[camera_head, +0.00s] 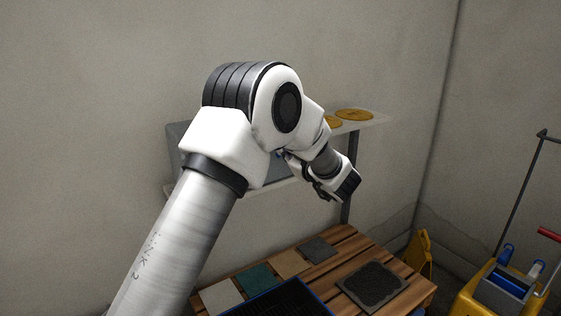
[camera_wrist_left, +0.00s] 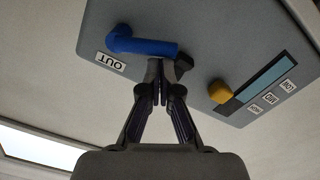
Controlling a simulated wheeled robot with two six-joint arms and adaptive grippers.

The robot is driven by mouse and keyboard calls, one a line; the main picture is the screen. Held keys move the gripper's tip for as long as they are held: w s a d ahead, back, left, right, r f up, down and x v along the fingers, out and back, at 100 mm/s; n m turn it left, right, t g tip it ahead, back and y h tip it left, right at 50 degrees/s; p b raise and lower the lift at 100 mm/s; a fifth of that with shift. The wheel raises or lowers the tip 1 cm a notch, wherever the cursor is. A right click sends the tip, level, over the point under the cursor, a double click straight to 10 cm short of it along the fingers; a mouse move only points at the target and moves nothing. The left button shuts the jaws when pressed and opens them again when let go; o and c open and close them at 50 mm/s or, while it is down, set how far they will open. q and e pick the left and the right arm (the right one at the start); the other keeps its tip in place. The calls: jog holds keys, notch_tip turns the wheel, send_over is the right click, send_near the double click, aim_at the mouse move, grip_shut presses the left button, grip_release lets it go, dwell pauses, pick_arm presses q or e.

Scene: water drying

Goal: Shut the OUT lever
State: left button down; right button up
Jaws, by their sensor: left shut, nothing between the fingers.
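The OUT lever (camera_wrist_left: 145,46) is a blue handle on a grey panel (camera_wrist_left: 225,30), beside the upside-down OUT label (camera_wrist_left: 110,62) in the left wrist view. It lies roughly sideways in that picture, with a dark piece at its right end. My left gripper (camera_wrist_left: 158,66) is shut and empty, its fingertips right by the lever near that end; I cannot tell whether they touch. In the head view my left gripper (camera_head: 343,187) points down and right, and my arm hides the lever and most of the grey box (camera_head: 176,138). My right gripper is not in view.
The panel also has a yellow knob (camera_wrist_left: 220,91) and a slotted scale with small labels. A shelf (camera_head: 372,123) holds yellow discs (camera_head: 354,114). Below is a wooden pallet table (camera_head: 335,250) with coloured tiles and a dark mat (camera_head: 372,286). A yellow mop bucket (camera_head: 480,296) stands at right.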

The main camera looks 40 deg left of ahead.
pick_arm(q)
jog(key=w+f+n+b, duration=0.1)
jog(key=n+b, duration=0.2)
jog(key=b, duration=0.2)
jog(key=w+f+n+b, duration=0.1)
jog(key=f+n+b, duration=0.1)
jog(key=n+b, duration=0.2)
jog(key=f+n+b, duration=0.1)
jog(key=n+b, duration=0.3)
jog(key=b, duration=0.2)
jog(key=shift+w+d+f+t, duration=0.25)
jog(key=shift+w+d+t, duration=0.05)
jog(key=shift+w+d, duration=0.1)
jog(key=shift+w, duration=0.1)
jog(key=shift+a, duration=0.1)
